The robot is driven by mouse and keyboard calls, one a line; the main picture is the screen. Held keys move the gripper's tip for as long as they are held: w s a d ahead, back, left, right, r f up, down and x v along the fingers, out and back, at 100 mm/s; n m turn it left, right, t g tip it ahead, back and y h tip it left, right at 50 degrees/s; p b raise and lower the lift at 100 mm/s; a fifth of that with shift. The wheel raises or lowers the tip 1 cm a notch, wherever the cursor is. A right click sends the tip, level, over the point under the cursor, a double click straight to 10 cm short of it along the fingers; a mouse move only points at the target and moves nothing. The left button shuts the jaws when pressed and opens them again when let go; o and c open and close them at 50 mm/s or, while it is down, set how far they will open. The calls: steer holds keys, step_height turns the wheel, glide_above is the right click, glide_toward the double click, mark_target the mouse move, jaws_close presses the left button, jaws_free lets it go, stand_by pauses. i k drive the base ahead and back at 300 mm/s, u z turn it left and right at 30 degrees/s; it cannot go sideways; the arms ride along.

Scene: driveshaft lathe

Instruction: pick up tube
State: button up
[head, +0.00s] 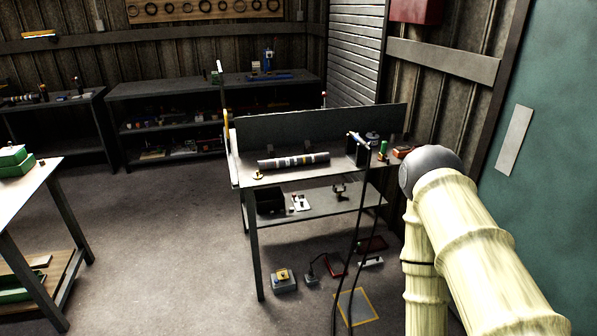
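A long tube-like cylinder (293,160), dark with pale bands, lies on its side across the top of the dark workbench (277,176) in the middle of the head view. It lies roughly left to right, a little in front of the bench's back panel. My arm, in a cream cover with a grey joint, rises at the right of the view. My gripper is not in view, so its state and whether it holds anything are hidden.
Cables hang down by the workbench's right front corner. Small items (284,280) stand on the floor beneath its lower shelf. A pale-topped table (36,180) with green boxes (12,156) stands at left. Dark shelving (190,93) lines the back wall. Floor between the tables is clear.

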mark_target(287, 162)
steer(key=u, duration=0.95)
steer(key=i, duration=1.75)
steer(key=z, duration=0.25)
